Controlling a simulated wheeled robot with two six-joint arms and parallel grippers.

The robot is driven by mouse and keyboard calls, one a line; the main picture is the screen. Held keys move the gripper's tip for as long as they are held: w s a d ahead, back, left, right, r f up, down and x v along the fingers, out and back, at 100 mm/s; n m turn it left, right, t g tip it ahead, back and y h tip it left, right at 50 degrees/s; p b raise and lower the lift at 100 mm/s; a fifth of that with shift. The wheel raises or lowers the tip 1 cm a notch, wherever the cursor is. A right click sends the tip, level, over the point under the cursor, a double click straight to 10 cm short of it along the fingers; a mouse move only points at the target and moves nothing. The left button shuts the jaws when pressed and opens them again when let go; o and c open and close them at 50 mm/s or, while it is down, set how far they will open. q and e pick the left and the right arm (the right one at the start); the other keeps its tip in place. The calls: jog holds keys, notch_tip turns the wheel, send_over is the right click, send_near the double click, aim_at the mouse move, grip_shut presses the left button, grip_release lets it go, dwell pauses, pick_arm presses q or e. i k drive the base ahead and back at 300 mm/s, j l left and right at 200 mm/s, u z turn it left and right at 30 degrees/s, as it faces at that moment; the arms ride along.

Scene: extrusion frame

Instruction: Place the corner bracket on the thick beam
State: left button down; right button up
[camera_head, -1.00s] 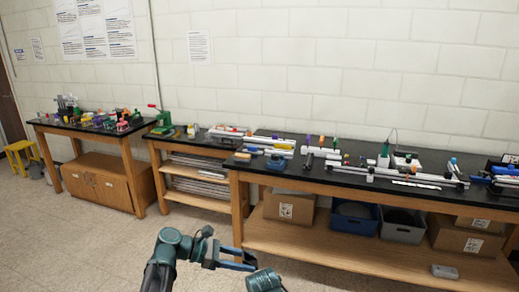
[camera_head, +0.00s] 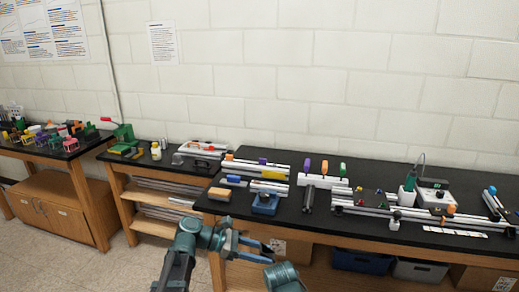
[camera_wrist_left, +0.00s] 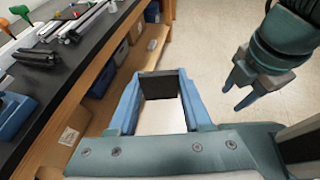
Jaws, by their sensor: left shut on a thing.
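My left gripper (camera_head: 268,252) is in front of the bench, over the floor. In the left wrist view its fingers (camera_wrist_left: 160,84) are closed on a dark, flat-sided piece (camera_wrist_left: 160,88), which looks like the corner bracket. A white patch shows between the fingers; I cannot tell what it is. Long pale beams (camera_head: 412,213) lie on the right part of the black bench top, away from the gripper. I cannot tell which one is the thick beam. My right gripper (camera_wrist_left: 241,97) shows in the left wrist view, fingers apart, with nothing seen between them.
The black bench (camera_head: 330,225) has a wooden front edge close to my left gripper. A blue holder (camera_head: 265,204) and a tan block (camera_head: 219,194) sit near that edge. Upright colored handles (camera_head: 325,168) stand farther back. Bins and boxes are on the shelf below.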

aim_at(248, 163)
jog(key=i+j+z, duration=0.1)
jog(key=i+z, duration=0.2)
jog(key=i, duration=0.15)
jog(key=i+j+z, duration=0.3)
jog(key=i, duration=0.15)
jog(key=i+j+z, duration=0.3)
jog(key=i, duration=0.15)
